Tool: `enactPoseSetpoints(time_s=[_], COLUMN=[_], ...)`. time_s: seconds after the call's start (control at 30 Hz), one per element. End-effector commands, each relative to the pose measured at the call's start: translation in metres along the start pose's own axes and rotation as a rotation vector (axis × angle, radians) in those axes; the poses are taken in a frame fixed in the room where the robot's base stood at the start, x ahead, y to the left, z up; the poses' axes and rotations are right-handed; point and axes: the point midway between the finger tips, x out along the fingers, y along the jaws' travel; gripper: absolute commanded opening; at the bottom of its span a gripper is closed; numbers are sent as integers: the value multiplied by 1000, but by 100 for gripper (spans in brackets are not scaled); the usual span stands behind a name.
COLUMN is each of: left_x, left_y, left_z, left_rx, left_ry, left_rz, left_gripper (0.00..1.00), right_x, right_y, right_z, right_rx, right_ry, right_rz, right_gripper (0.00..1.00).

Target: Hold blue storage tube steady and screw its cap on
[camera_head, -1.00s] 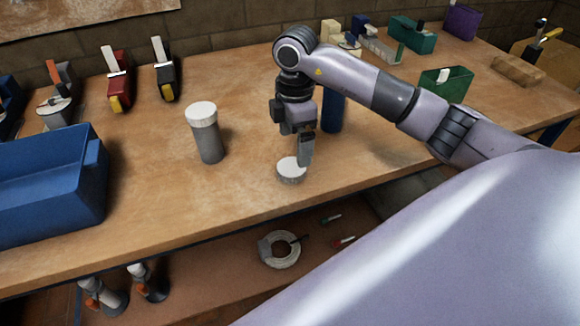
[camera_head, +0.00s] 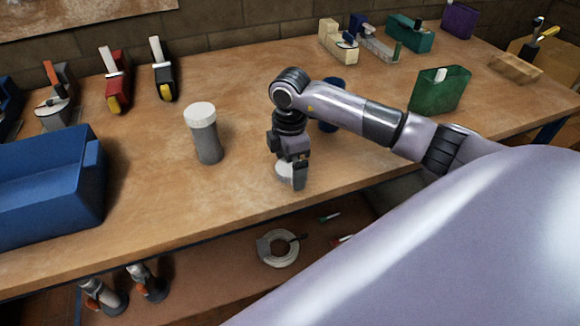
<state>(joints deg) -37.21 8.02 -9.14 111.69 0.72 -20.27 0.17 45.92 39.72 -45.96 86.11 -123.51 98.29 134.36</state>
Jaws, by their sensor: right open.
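The blue storage tube (camera_head: 328,126) stands upright on the workbench, mostly hidden behind my right arm; its top rim shows above the arm and part of its side below. A white cap (camera_head: 283,172) lies on the bench near the front edge. My right gripper (camera_head: 290,180) points down at the cap, with its fingers open around or just beside it; they hide part of the cap, and I cannot tell whether they touch it. My left gripper is not in view.
A grey tube with a white cap (camera_head: 205,133) stands left of my right gripper. A blue bin (camera_head: 45,185) is at the left front. A green box (camera_head: 440,90) stands at the right. A lower shelf holds a cable coil (camera_head: 278,248). The bench between bin and grey tube is clear.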

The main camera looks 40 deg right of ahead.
Motion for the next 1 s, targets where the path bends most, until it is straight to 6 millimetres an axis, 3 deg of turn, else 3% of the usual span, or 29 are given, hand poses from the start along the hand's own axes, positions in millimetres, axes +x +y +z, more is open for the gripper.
enactPoseSetpoints(time_s=[0.27, 0.43, 0.47, 0.83, 1.0], left_x=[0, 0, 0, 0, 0], left_y=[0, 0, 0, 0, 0], left_z=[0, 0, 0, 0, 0], left_rx=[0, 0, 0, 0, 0], left_ry=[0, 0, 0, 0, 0], left_rz=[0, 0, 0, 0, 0], left_gripper=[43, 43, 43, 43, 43], right_x=[0, 0, 0, -1, -12], right_y=[0, 0, 0, 0, 1], right_z=[0, 0, 0, 0, 0], right_rx=[0, 0, 0, 0, 1], right_ry=[0, 0, 0, 0, 1], right_rz=[0, 0, 0, 1, 3], right_gripper=[98, 46, 41, 40, 40])
